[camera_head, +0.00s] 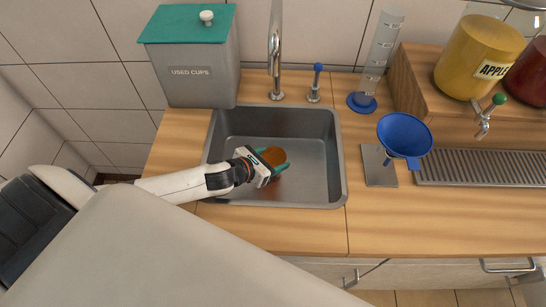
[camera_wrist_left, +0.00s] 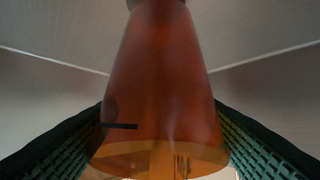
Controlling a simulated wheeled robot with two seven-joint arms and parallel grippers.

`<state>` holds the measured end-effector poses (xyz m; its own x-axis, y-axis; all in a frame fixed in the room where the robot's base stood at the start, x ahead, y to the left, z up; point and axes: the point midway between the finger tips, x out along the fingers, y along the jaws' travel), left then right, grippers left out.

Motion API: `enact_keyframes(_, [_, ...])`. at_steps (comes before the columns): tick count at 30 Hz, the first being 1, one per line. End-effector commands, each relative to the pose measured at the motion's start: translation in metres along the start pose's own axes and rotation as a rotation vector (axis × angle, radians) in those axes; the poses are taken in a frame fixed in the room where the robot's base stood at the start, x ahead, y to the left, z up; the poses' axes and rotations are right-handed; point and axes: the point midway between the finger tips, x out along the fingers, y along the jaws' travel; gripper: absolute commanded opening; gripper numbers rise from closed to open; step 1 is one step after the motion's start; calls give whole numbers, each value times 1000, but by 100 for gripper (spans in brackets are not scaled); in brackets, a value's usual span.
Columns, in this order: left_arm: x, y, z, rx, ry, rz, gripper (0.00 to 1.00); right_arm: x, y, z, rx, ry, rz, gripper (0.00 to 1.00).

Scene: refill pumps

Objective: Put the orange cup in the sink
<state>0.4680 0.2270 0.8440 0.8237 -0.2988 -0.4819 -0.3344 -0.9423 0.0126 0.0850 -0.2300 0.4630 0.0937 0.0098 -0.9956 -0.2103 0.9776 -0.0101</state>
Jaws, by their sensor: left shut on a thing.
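The orange cup (camera_head: 273,156) is inside the grey metal sink (camera_head: 312,160), between the fingers of my left gripper (camera_head: 276,166). The left wrist view shows the translucent orange cup (camera_wrist_left: 160,90) large in the middle, with a dark green ridged finger pad on each side. My left gripper is shut on the cup. I cannot tell whether the cup touches the sink floor. My right gripper is not in view.
A grey used-cups bin (camera_head: 195,75) with a green lid stands behind left. A tap (camera_head: 275,50) rises behind the sink. A blue funnel (camera_head: 404,135) on a stand is to the right, near a drip tray (camera_head: 480,168). The front counter is clear.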

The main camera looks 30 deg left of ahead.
Motion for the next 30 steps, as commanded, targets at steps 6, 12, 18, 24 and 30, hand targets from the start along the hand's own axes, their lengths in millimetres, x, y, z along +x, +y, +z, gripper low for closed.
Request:
enact_keyframes(6, [3,0,5,-1,-1,0,39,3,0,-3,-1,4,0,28])
enact_keyframes(12, [3,0,5,-1,0,1,82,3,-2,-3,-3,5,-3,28])
enact_keyframes(18, [3,0,5,-1,0,1,82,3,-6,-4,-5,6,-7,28])
enact_keyframes(24, [-3,0,-5,-1,2,1,82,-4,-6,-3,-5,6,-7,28])
enact_keyframes(30, [-36,1,-3,3,-4,3,82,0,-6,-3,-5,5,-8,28])
